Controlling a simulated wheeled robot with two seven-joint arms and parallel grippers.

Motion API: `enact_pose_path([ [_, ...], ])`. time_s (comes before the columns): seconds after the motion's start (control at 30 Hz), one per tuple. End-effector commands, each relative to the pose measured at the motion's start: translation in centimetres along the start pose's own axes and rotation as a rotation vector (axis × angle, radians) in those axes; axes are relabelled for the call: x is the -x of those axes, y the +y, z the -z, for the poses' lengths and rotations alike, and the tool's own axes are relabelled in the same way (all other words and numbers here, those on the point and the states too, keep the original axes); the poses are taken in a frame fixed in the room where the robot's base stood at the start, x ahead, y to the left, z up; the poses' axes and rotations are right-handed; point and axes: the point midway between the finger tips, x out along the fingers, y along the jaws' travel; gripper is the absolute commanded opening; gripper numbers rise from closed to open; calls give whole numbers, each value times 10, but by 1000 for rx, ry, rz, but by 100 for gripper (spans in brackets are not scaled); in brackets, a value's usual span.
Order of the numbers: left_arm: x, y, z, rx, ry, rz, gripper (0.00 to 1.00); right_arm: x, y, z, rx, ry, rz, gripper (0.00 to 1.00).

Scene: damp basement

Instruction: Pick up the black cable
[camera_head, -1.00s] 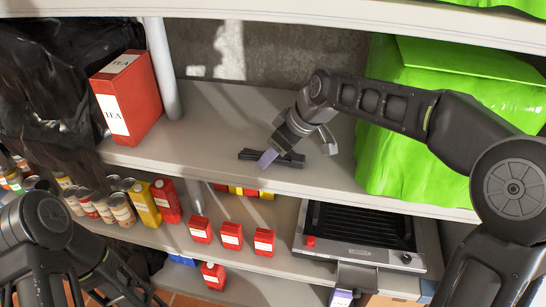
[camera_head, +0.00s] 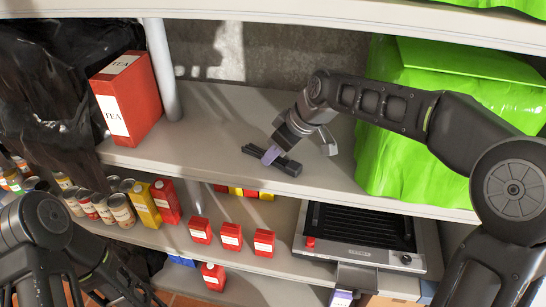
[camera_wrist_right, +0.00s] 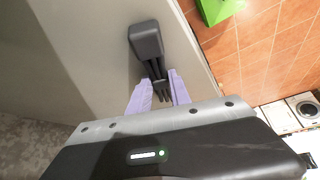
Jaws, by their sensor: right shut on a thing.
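The black cable (camera_head: 288,167) is a dark bundle with a thick block at one end. It is at the front part of the middle shelf, lying at a slant in the head view. In the right wrist view the block (camera_wrist_right: 146,40) points away from me, with the thin strands running back between the pale purple fingers. My right gripper (camera_head: 271,155) is shut on the strands; its fingertips (camera_wrist_right: 160,90) also show in the wrist view. I cannot tell whether the cable is clear of the shelf. My left arm shows at lower left, but its gripper is out of view.
The middle shelf (camera_head: 215,110) is bare around the cable. The shelf above (camera_head: 300,14) overhangs. The lower shelf holds cans, small red boxes and a black grill (camera_head: 360,225).

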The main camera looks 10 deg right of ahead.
Motion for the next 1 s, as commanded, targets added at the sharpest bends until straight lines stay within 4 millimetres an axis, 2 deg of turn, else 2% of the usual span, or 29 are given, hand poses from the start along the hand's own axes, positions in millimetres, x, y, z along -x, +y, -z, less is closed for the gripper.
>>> enact_pose_path([
  [0.33, -1, 0, 0, 0, 0, 0, 36, 5, 0, 3, 0, -1, 1, 0],
  [0.6, -3, -1, 0, 0, 0, 0, 36, 32, 0, 19, 1, 3, -2, 0],
  [0.77, -12, -5, 0, 0, 0, 0, 36, 35, -32, 5, 4, 1, 0, 0],
  [1.0, -24, -10, 0, -1, 0, 0, 36, 47, -89, -16, 5, 2, -1, 0],
])
